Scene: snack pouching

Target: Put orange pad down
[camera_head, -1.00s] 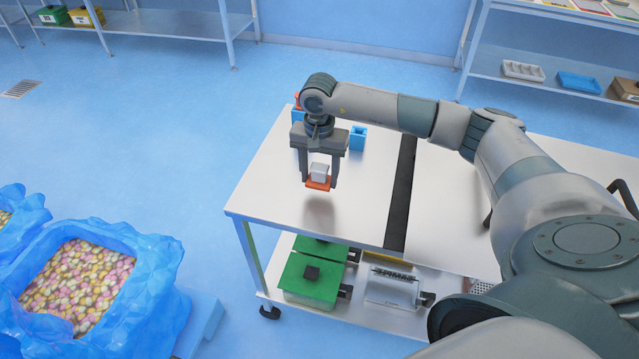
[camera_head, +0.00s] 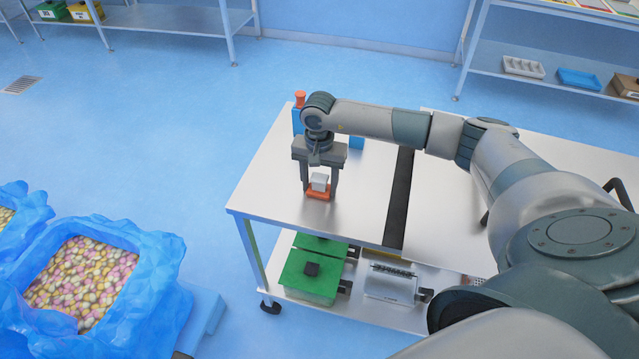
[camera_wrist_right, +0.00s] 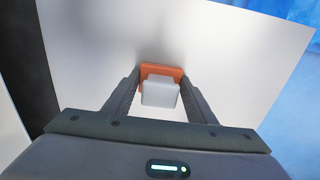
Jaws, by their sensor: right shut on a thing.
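The orange pad (camera_head: 319,195) has a white block-shaped handle (camera_head: 319,181) on top. It is between the fingertips of my right gripper (camera_head: 319,192), low over the left part of the white table (camera_head: 265,200). It looks level and at or very near the table top; I cannot tell whether it touches. In the right wrist view, the orange pad (camera_wrist_right: 158,70) shows behind its white handle (camera_wrist_right: 160,92), between the two fingers of my right gripper (camera_wrist_right: 160,88). My left gripper is not in view.
A blue block (camera_head: 356,142) and a blue holder with a red-orange top (camera_head: 299,98) stand near the table's far edge. A dark strip (camera_head: 399,200) crosses the table. Green boxes (camera_head: 309,275) are on the lower shelf. Blue-lined bins of candies (camera_head: 80,285) stand left. The table around the pad is clear.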

